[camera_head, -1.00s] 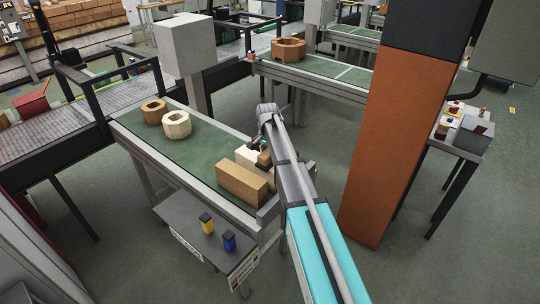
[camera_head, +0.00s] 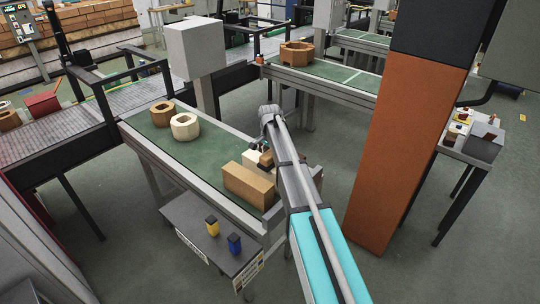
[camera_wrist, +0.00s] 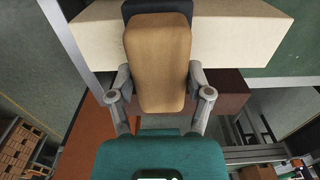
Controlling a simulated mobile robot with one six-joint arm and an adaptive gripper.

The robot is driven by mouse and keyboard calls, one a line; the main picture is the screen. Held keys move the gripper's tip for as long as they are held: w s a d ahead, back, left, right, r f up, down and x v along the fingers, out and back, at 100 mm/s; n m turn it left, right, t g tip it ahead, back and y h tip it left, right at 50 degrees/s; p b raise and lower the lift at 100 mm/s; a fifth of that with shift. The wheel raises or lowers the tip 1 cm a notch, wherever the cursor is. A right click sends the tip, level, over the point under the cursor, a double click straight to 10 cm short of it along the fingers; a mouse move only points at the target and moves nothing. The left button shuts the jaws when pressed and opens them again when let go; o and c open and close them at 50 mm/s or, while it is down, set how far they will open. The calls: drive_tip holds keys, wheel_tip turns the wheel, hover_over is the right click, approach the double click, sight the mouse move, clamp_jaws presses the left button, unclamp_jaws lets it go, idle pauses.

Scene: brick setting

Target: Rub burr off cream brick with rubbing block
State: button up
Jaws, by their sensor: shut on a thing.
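My gripper (camera_wrist: 160,82) is shut on the rubbing block (camera_wrist: 158,62), a tan block with rounded edges, its fingers on both sides. A black part shows past the block's far end. The cream brick (camera_wrist: 238,42) lies just beyond the block in the wrist view, crossing behind it. In the head view the cream brick (camera_head: 252,157) sits on the green conveyor top, partly hidden by my arm, with the rubbing block (camera_head: 266,161) at its right side. I cannot tell whether block and brick touch. No burr can be made out.
A tan brick (camera_head: 248,187) lies in front of the cream brick on the conveyor (camera_head: 205,160). A grey side shelf (camera_head: 190,222) holds a yellow and a blue item. An orange column (camera_head: 405,150) stands right.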

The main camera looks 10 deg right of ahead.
drive_tip(key=shift+s, duration=0.15)
drive_tip(key=shift+s+d+r, duration=0.1)
drive_tip(key=shift+s+d, duration=1.1)
drive_tip(key=shift+s, duration=0.25)
drive_tip(key=shift+r, duration=0.15)
wheel_tip(320, 180, up, 6)
drive_tip(key=p, duration=0.6)
wheel_tip(320, 180, up, 3)
drive_tip(key=p, duration=0.3)
idle(0.4)
drive_tip(key=shift+f, duration=0.2)
